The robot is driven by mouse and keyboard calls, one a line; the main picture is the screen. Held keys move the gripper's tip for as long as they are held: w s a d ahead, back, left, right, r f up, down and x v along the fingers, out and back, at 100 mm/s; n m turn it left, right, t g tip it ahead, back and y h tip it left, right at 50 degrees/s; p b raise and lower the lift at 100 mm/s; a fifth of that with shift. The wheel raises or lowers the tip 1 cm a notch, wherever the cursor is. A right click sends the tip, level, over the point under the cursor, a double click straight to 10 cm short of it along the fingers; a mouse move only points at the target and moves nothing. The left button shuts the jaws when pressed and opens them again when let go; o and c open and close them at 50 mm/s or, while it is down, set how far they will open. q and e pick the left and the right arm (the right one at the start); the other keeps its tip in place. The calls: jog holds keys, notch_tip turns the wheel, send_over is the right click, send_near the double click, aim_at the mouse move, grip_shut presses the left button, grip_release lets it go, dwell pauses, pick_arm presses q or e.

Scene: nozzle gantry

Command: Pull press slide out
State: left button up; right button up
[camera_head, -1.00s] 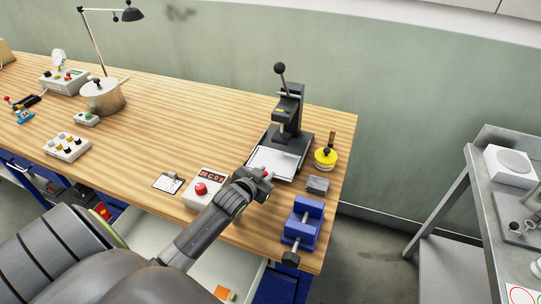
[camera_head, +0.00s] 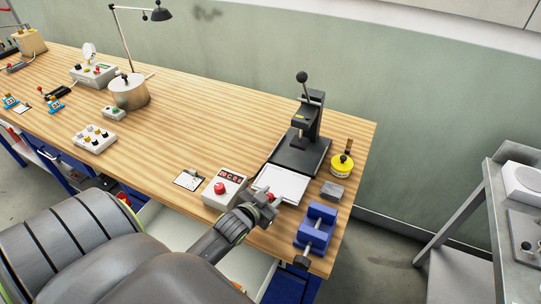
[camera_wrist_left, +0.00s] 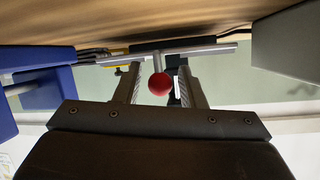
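The black press (camera_head: 308,125) stands near the table's back right. Its slide, a pale flat plate (camera_head: 281,184), sticks out of the press base toward the table's front. A red ball knob (camera_wrist_left: 159,84) on a short stem is at the slide's front edge. My left gripper (camera_head: 262,200) is at this front edge. In the left wrist view its two fingers (camera_wrist_left: 165,88) stand either side of the knob, with a visible gap on each side, so it looks open around the knob. My right gripper is not in view.
A control box with a red button (camera_head: 224,190) stands close left of my left gripper. A blue vise (camera_head: 316,228), a grey block (camera_head: 332,191) and a yellow container (camera_head: 342,166) are to its right. An open drawer (camera_head: 178,228) lies below the table front.

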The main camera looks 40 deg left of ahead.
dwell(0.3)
pick_arm(q)
jog(key=b+v, duration=0.2)
jog(key=v, duration=1.5)
jog(key=shift+s+b, duration=0.2)
jog(key=shift+b, duration=0.2)
